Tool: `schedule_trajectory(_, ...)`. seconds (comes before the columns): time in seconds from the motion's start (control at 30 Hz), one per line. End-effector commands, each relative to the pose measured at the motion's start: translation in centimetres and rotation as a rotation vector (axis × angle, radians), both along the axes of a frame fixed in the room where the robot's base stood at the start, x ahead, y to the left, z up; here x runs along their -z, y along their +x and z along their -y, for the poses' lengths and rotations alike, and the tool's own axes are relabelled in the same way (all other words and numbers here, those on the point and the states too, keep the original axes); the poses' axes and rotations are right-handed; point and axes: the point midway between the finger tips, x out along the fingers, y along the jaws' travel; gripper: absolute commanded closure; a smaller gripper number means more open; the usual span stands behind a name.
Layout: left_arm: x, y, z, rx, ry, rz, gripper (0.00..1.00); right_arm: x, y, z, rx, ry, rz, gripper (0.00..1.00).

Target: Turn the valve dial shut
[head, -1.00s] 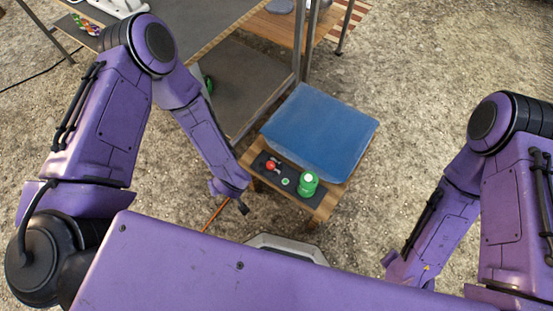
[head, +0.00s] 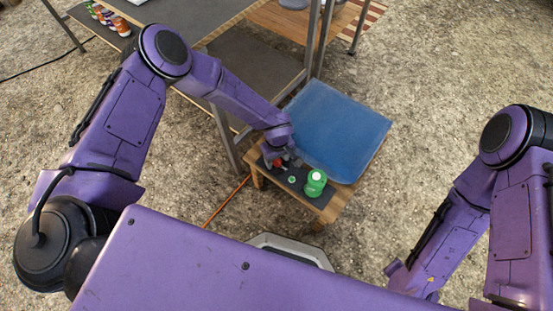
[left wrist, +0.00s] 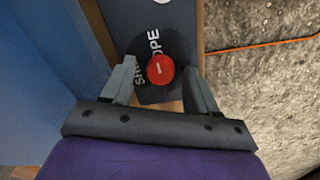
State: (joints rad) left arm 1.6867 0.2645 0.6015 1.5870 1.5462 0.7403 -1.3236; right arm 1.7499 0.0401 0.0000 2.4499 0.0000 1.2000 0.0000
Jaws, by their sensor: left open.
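The red valve dial (left wrist: 160,69) shows in the left wrist view, round with a pale mark on its face, on a dark plate (left wrist: 152,95) with white lettering, partly readable as "OPE" and "SH". In the head view the red dial (head: 277,163) sits at the left end of the dark panel on a small wooden stand. My left gripper (left wrist: 160,82) is open, its two fingers on either side of the dial in the picture; I cannot tell whether they touch it. In the head view my left gripper (head: 281,158) is over the dial and partly hides it. My right gripper is not visible.
A green bottle-like object (head: 315,183) and a small green round piece (head: 292,180) are on the same panel. A blue box (head: 338,130) stands right behind it. A metal table leg (head: 226,140) is close to my left forearm.

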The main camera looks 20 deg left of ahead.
Motion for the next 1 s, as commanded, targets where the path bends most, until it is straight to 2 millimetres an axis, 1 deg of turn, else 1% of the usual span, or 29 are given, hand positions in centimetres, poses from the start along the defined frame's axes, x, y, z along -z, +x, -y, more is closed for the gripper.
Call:
schedule_trajectory(0.23, 0.10, 0.03, 0.00, 0.000, 0.001, 0.001, 0.41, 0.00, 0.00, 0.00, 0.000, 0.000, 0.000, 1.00)
schedule_trajectory(0.27, 0.10, 0.03, 0.00, 0.000, 0.001, 0.001, 0.51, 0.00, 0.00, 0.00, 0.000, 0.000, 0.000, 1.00)
schedule_trajectory(0.3, 0.10, 0.01, 0.00, 0.000, 0.001, 0.001, 0.64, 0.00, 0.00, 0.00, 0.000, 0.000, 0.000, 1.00)
schedule_trajectory(0.37, 0.09, 0.02, 0.01, 0.000, 0.001, 0.001, 0.84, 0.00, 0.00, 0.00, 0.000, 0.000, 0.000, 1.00)
schedule_trajectory(0.4, 0.09, 0.03, 0.01, 0.000, 0.000, 0.000, 0.97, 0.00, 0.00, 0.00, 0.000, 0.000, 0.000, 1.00)
schedule_trajectory(0.5, 0.08, 0.02, -0.26, 0.000, 0.000, 0.000, 0.97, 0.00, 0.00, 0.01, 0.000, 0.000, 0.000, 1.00)
schedule_trajectory(0.77, 0.05, 0.07, -0.06, -0.041, 0.000, 0.001, 0.97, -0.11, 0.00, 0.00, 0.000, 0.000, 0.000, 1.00)
schedule_trajectory(1.0, 0.02, 0.06, -0.02, -0.185, -0.001, 0.001, 0.97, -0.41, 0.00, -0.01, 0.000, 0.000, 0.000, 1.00)
